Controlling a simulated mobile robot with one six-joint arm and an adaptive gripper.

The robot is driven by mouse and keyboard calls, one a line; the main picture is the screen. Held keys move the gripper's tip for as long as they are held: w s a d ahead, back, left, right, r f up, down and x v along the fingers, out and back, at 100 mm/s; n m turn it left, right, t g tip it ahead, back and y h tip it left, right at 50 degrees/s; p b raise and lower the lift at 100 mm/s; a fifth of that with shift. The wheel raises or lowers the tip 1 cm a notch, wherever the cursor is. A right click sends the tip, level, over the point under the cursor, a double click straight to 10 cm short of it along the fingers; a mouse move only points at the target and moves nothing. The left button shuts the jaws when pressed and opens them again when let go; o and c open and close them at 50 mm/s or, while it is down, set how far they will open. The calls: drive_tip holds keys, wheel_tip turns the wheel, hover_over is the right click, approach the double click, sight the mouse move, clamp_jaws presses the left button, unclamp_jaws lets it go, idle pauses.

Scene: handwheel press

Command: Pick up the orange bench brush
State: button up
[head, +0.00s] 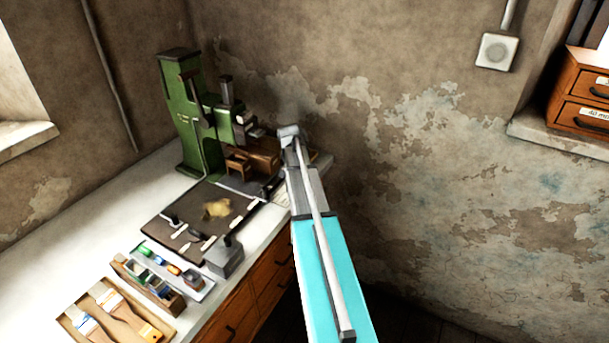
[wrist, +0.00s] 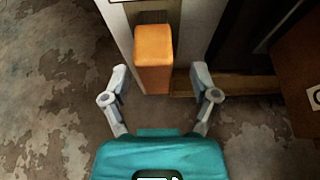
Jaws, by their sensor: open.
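In the wrist view an orange block-shaped thing (wrist: 152,60) stands out ahead of my gripper, by its colour the orange bench brush; no bristles show. My gripper (wrist: 159,76) is open, one finger on each side of it in the picture, with gaps to both fingers. I cannot tell how far ahead it is in depth. In the head view my arm reaches toward the far right end of the bench, and it hides the gripper's fingers and that orange thing.
A green press (head: 190,110) stands at the back of the bench. In front lie a dark mat (head: 160,228) with yellowish shavings (head: 218,208), a grey block (head: 225,258), and trays of small items. Flat brushes (head: 125,315) lie front left. The peeling wall (head: 450,180) is close on the right.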

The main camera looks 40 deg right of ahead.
idle(0.6)
clamp_jaws()
